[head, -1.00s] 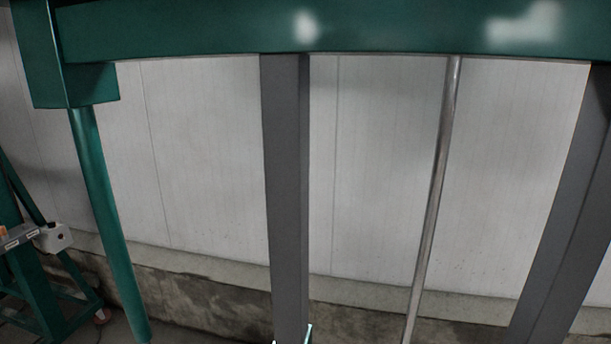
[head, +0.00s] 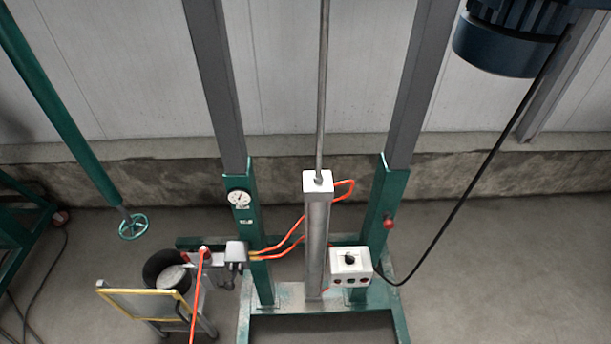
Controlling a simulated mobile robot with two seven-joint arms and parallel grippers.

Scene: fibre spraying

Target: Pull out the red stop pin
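A small red knob, which looks like the red stop pin (head: 389,222), sticks out of the right green post (head: 378,208) of the lifting frame, on its outer right side. It sits a little above and to the right of the white control box. The part of the pin inside the post is hidden. Neither of my grippers shows in the head view.
A white control box (head: 350,266) with a black cable, a steel cylinder (head: 316,235) and orange hoses stand between the posts. A gauge (head: 239,198) is on the left post. A trolley with a black bucket (head: 166,268) stands left. Floor (head: 480,270) right of the frame is clear.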

